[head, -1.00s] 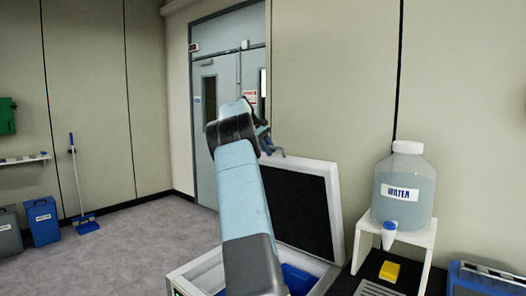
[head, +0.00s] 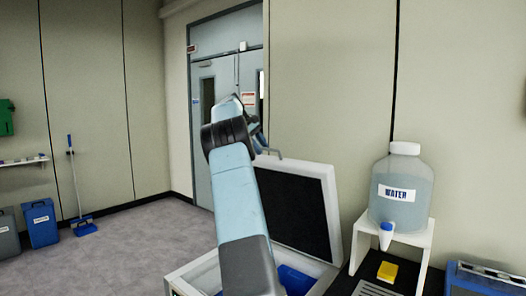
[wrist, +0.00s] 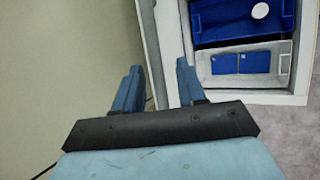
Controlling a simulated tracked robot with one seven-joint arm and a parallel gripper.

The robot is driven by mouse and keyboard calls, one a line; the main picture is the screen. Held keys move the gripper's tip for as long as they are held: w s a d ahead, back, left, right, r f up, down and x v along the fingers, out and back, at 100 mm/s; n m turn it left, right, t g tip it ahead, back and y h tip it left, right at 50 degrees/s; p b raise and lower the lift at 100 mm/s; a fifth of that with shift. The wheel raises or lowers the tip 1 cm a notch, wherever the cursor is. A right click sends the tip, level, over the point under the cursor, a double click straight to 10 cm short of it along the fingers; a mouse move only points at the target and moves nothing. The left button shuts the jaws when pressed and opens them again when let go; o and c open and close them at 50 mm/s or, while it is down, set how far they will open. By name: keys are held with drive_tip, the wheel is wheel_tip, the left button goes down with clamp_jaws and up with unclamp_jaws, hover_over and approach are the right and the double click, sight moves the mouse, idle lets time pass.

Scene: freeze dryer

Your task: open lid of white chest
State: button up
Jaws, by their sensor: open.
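The white chest (head: 192,278) stands in front of me, partly behind my arm. Its lid (head: 334,214) is raised, tilted up and back toward the wall, with its dark inner side facing me. The chest's open inside shows blue contents in the head view and a blue bin (wrist: 238,22) in the wrist view. My gripper (head: 268,150) is at the lid's upper left edge in the head view, mostly hidden behind my arm. In the wrist view its two fingers (wrist: 157,78) are apart, near the chest's white edge. I cannot tell whether a finger touches the lid.
A water jug (head: 402,187) stands on a white stand (head: 420,238) right of the chest, with a yellow block (head: 387,271) below. A blue box (head: 484,281) is at the far right. Floor to the left is clear, with bins (head: 41,222) and a broom (head: 82,229) near the wall.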

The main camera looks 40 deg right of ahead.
drive_tip(key=shift+v, duration=2.7)
drive_tip(key=shift+w+a+f, duration=0.1)
